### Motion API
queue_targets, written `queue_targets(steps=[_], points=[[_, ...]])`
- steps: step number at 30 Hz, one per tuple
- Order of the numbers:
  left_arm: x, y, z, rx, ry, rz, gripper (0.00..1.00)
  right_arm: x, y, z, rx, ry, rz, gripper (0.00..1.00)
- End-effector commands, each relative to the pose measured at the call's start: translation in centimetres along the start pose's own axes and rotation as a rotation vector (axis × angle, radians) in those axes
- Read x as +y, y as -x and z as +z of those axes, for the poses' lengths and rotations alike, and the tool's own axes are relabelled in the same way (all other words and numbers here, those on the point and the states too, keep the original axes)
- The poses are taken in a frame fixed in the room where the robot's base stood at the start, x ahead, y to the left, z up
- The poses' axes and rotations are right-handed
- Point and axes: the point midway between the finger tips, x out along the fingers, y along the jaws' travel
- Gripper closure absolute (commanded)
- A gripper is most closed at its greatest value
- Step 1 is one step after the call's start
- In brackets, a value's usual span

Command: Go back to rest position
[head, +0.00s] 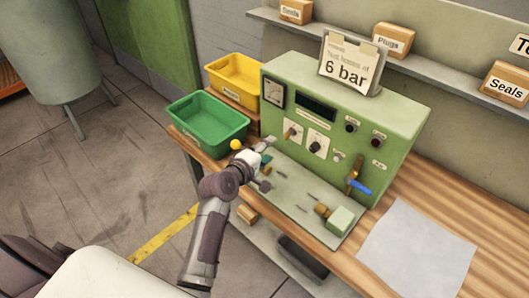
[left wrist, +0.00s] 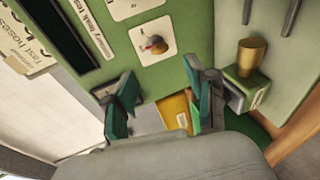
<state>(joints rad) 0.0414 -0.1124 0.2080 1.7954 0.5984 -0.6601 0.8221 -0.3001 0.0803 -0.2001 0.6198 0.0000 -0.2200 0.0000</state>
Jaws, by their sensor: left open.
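My left gripper (head: 264,168) is over the left part of the test bench plate (head: 290,206), in front of the green test panel (head: 345,125). In the left wrist view the gripper (left wrist: 163,106) has its two teal-padded fingers spread apart with nothing gripped between them. The panel face with a knob (left wrist: 154,45) lies beyond the fingers in that view. My right gripper is not in view.
A blue-handled valve (head: 358,186) and a brass fitting (head: 322,210) are right of the gripper. Open floor (head: 90,190) lies left.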

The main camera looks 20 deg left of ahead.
Motion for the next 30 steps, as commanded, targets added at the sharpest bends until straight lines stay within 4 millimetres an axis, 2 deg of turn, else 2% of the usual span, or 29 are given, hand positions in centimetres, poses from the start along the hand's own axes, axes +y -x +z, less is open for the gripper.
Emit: queue_targets(steps=[3,6,22,26,29,30], points=[[0.0,1.3,0.0,0.001,0.0,0.0,0.44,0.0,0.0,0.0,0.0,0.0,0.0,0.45],[0.0,1.8,0.0,0.001,0.0,0.0,0.44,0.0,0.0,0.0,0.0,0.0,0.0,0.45],[-0.2,2.0,0.1,-0.004,-0.013,-0.008,0.44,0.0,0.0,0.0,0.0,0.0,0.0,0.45],[-2.4,4.0,1.7,-0.057,-0.184,-0.102,0.44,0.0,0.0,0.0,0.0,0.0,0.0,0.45],[-6.0,7.7,4.1,-0.156,-0.458,-0.253,0.44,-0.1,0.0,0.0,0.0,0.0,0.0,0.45],[-7.5,9.4,4.9,-0.204,-0.573,-0.317,0.44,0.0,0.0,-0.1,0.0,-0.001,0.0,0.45]])
